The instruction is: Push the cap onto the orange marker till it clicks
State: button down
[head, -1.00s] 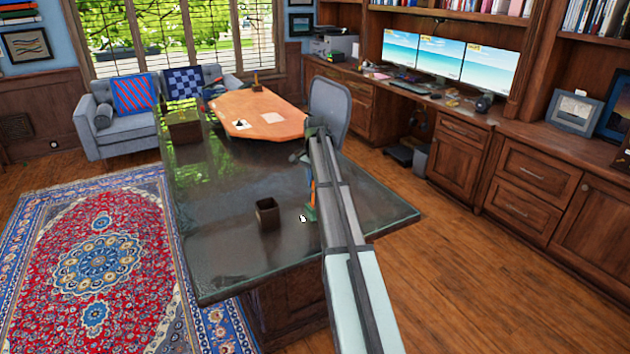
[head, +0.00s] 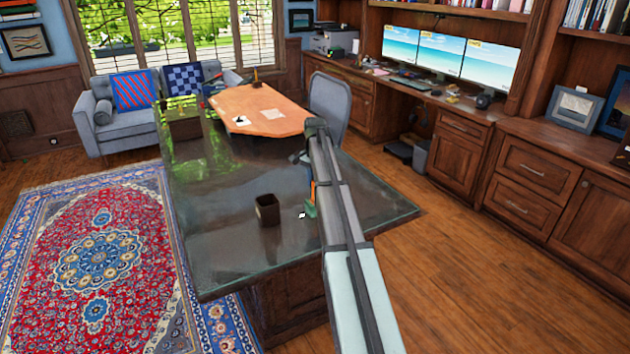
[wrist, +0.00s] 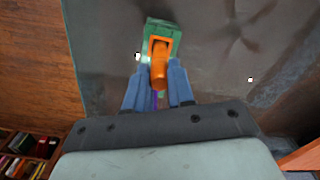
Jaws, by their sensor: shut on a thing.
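The orange marker (head: 313,190) stands about upright at a small green block (head: 310,210) on the dark glossy desk. In the wrist view the orange piece (wrist: 158,72) lies between my blue fingertips, with the green block (wrist: 150,30) beyond it. My gripper (wrist: 158,82) is shut on this orange piece. I cannot tell the cap apart from the marker's body, nor whether there is a gap between them. In the head view my arm hides much of the gripper. A bit of purple (wrist: 160,100) shows between the fingers.
A dark open box (head: 267,211) stands on the desk left of the green block. A tiny white item (head: 302,215) lies beside the block. The orange-brown desk section (head: 265,105) lies farther back, with a grey chair (head: 330,105) beside it. The middle of the dark desk is clear.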

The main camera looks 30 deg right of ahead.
jog(key=shift+c, duration=2.1)
grip_release()
jog(key=shift+r, duration=0.15)
jog(key=shift+r, duration=3.35)
